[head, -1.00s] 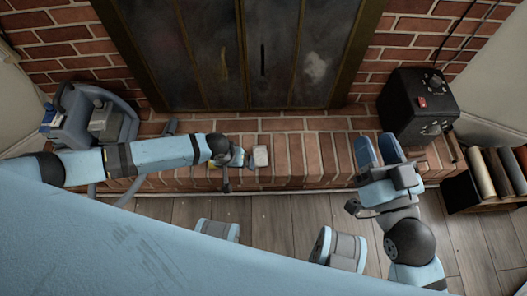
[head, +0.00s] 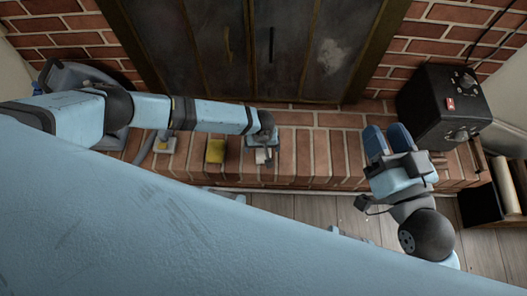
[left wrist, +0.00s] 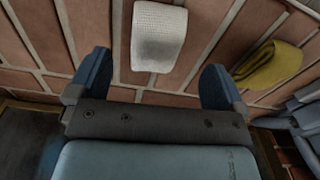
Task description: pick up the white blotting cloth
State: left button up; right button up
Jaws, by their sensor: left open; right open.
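The white blotting cloth (head: 261,156) lies on the brick hearth, partly hidden in the head view by my left gripper (head: 262,140). In the left wrist view the cloth (left wrist: 159,35) is a textured white piece hanging or lying flat at top middle, between and beyond the fingertips. My left gripper (left wrist: 155,72) is open with a blue finger on either side; nothing is clamped in it. Whether the fingers touch the cloth cannot be told. My right gripper (head: 388,138) is open and empty above the right part of the hearth.
A folded yellow cloth (head: 216,151) lies left of the white one; it also shows in the left wrist view (left wrist: 268,65). A grey nozzle tool (head: 164,144) lies further left. A black box (head: 445,105) with a red switch stands at right. Dark fireplace doors (head: 270,50) rise behind.

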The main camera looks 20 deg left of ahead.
aim_at(263, 151)
pick_arm(q)
jog(key=f+b, duration=0.1)
jog(key=f, duration=0.1)
jog(key=f+b, duration=0.2)
jog(key=shift+w+d+f, duration=0.1)
jog(key=shift+d+f, duration=0.1)
jog(key=shift+f, duration=0.1)
jog(key=shift+f+b, duration=0.25)
jog(key=shift+b, duration=0.05)
pick_arm(e)
jog(key=f, duration=0.1)
jog(key=f+g, duration=0.1)
jog(key=f+n, duration=0.1)
jog(key=f, duration=0.1)
jog(key=shift+w, duration=0.25)
pick_arm(q)
jog(key=c, duration=1)
